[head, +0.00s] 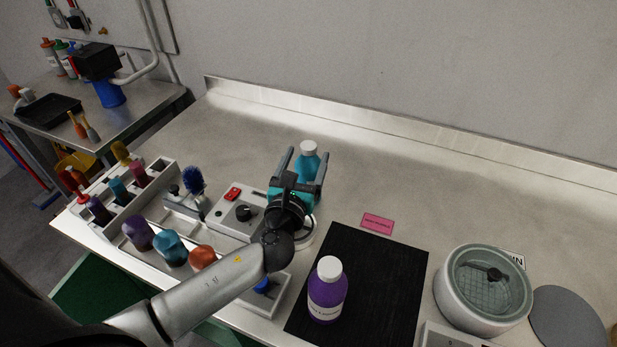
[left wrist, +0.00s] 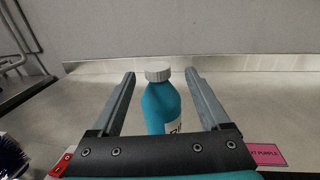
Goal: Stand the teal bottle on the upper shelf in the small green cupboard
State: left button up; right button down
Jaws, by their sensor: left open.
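The teal bottle (head: 307,163) with a white cap stands upright on the bench top, towards the wall. In the left wrist view the bottle (left wrist: 160,102) is between the two open fingers, with a gap on each side. My left gripper (head: 304,168) is open around or just in front of the bottle; its lower part is hidden by the gripper. My right gripper is not in view. A green surface (head: 95,292) shows below the bench's front edge at the left; I cannot tell whether it is the small green cupboard. No upper shelf shows.
A purple bottle (head: 328,290) stands on a black mat (head: 390,275). A round grey centrifuge-like pot (head: 483,288) is at right. A grey device with a knob (head: 236,216), a blue brush (head: 193,181) and a tray of coloured pieces (head: 184,236) lie left. The bench behind is clear.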

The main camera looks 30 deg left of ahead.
aim_at(310, 142)
pick_arm(q)
jog(key=shift+b+x, duration=0.4)
jog(key=shift+x, duration=3.05)
jog(key=shift+a+f, duration=0.1)
jog(key=shift+a, duration=0.05)
grip_shut()
